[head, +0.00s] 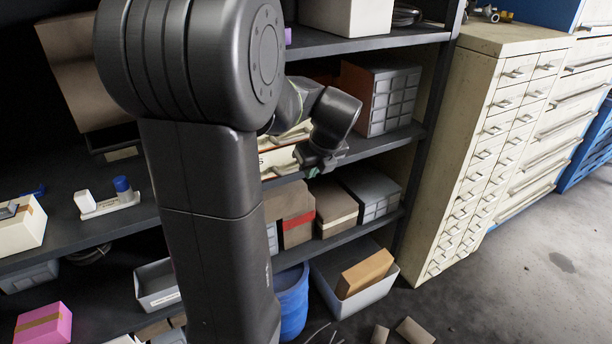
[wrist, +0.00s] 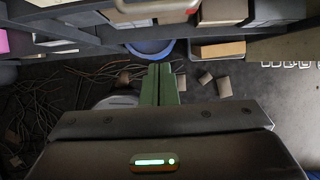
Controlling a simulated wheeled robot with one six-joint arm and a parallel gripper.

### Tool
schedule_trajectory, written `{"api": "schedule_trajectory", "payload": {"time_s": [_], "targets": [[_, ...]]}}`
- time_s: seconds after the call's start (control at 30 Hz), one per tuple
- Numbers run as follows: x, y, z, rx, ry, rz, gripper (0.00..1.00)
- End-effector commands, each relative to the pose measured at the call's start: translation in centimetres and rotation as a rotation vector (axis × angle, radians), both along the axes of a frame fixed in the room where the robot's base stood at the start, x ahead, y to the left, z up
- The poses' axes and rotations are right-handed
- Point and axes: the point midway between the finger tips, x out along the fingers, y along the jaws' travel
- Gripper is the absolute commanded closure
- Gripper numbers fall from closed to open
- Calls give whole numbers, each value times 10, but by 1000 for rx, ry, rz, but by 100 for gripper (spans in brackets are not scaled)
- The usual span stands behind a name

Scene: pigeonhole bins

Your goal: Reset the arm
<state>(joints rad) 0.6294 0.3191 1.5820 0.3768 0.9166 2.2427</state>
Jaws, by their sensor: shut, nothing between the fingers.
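My arm stands large and dark across the left and middle of the head view. My gripper (head: 314,170) is at the end of the arm, in front of the middle shelf, and is small and partly dark there. In the wrist view my gripper (wrist: 161,70) shows its two green fingers pressed together, pointing away over the floor. Nothing is between the fingers. My upper arm hides part of the shelving behind it.
Dark shelves (head: 375,140) hold boxes and grey drawer units close behind my gripper. A blue bin (head: 292,300) and a grey bin (head: 352,302) with a cardboard box stand below. A cream drawer cabinet (head: 440,200) is at right, with open floor (head: 545,265) beyond.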

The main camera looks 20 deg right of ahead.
Motion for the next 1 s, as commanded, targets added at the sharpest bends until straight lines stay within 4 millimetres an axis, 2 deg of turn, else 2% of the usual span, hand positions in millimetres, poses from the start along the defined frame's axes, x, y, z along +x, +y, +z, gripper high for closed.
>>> {"api": "schedule_trajectory", "payload": {"time_s": [0.03, 0.2, 0.4, 0.77, 0.87, 1.0], "targets": [[-4, -1, 11, -2, -3, -1, 100], [-15, -1, 31, -1, -2, 0, 100], [-19, -2, 39, 1, 0, 0, 100], [-18, -1, 36, 1, 1, 0, 100], [-14, -1, 27, 2, 1, 1, 100], [-4, 0, 6, 2, 3, 1, 100]]}}
